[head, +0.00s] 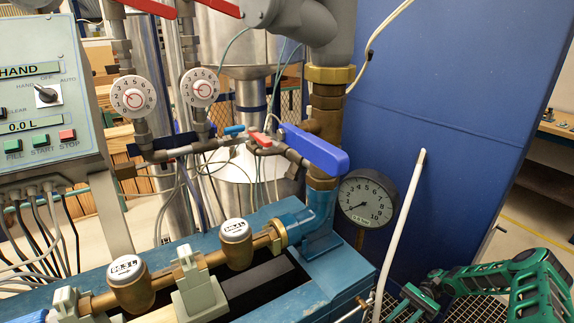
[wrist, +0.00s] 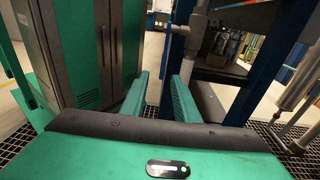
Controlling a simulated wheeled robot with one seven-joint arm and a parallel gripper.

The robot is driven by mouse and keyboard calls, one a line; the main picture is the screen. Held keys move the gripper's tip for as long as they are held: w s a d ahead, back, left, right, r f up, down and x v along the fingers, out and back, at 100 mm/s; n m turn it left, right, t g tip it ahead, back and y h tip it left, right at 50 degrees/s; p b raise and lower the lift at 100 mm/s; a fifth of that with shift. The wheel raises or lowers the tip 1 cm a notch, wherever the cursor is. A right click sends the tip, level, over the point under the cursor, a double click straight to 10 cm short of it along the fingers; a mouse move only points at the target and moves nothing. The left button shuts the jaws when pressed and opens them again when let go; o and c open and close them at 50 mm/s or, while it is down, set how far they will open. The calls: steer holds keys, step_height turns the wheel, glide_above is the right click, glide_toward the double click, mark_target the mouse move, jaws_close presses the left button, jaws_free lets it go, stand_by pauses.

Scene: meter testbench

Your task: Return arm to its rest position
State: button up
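My green arm (head: 530,280) is folded at the lower right of the head view, over a dark floor grating. My gripper (head: 398,306) hangs low at the lower right of the bench, apart from the pressure gauge and valves. In the wrist view my gripper (wrist: 159,82) shows two green fingers with a clear gap between them. It is open and nothing is held. The fingers point past the floor grating towards the room.
The blue bench (head: 330,275) carries brass meters (head: 237,245). A round gauge (head: 367,198) and a thin white pipe (head: 400,235) stand left of my arm. The blue panel (head: 455,110) rises behind.

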steer(key=s+d+r+n+t+h, duration=0.15)
steer(key=r+h, duration=0.35)
steer(key=r, duration=1.1)
steer(key=s+d+r+n+t+h, duration=0.1)
steer(key=s+d+r+n+h, duration=0.35)
steer(key=r, duration=1.05)
steer(key=s+a+r+m+t+h, duration=0.2)
steer(key=s+r+t+h, duration=0.15)
steer(key=s+r, duration=0.55)
steer(key=s+a+r+n+t+h, duration=0.1)
steer(key=s+a+r+t, duration=0.1)
steer(key=s, duration=0.7)
steer(key=shift+a+r+t+h, duration=0.15)
steer(key=shift+r+t+h, duration=0.15)
steer(key=shift+r+t, duration=0.55)
steer(key=shift+r+g, duration=0.2)
steer(key=shift+g, duration=0.15)
steer(key=shift+w+f, duration=0.2)
steer(key=shift+w, duration=0.35)
